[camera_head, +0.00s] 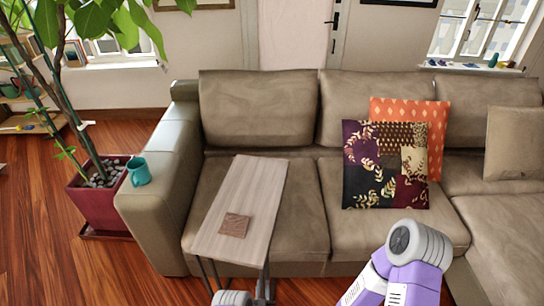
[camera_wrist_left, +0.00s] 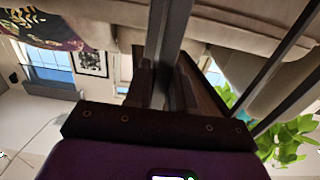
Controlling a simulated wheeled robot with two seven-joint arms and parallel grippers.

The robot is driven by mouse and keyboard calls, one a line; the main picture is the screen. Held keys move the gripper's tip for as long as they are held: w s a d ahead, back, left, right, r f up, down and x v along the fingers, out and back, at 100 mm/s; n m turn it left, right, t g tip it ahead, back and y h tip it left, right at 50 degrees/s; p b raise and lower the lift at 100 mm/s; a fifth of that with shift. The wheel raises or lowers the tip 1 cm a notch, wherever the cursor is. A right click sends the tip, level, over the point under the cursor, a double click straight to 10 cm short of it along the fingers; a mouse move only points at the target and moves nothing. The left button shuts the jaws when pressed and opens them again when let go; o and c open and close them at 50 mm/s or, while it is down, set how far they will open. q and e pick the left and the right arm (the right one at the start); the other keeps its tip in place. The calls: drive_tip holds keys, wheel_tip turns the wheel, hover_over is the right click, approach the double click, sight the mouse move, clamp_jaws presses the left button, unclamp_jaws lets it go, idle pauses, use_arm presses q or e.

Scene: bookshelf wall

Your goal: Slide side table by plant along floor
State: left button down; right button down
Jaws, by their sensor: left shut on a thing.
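The side table (camera_head: 250,195) has a long light-wood top and thin dark metal legs. Its top reaches over the sofa's left seat cushion, with a small square brown coaster on it. The potted plant (camera_head: 100,190) stands in a red planter left of the sofa. In the left wrist view, which is upside down, my left gripper (camera_wrist_left: 163,88) is shut on a dark upright metal bar of the side table (camera_wrist_left: 170,35). In the head view its fingers are hidden below the table's near end. My right arm shows at lower right, but its gripper is out of frame.
The beige sofa (camera_head: 265,110) stands behind and under the tabletop, its left armrest (camera_head: 160,205) close to the table's left side. A teal mug (camera_head: 139,171) sits on that armrest. Bare wooden floor (camera_head: 40,235) lies at left, around the planter.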

use_arm(q)
drive_tip(key=shift+w+a+f, duration=0.1)
drive_tip(key=shift+w+a, duration=0.15)
drive_tip(key=shift+a, duration=0.35)
drive_tip(key=a, duration=0.4)
drive_tip(key=shift+w+a, duration=0.15)
drive_tip(key=shift+w, duration=0.25)
drive_tip(key=shift+s+a+p, duration=0.2)
drive_tip(key=shift+a+p, duration=0.15)
drive_tip(key=shift+a, duration=1.65)
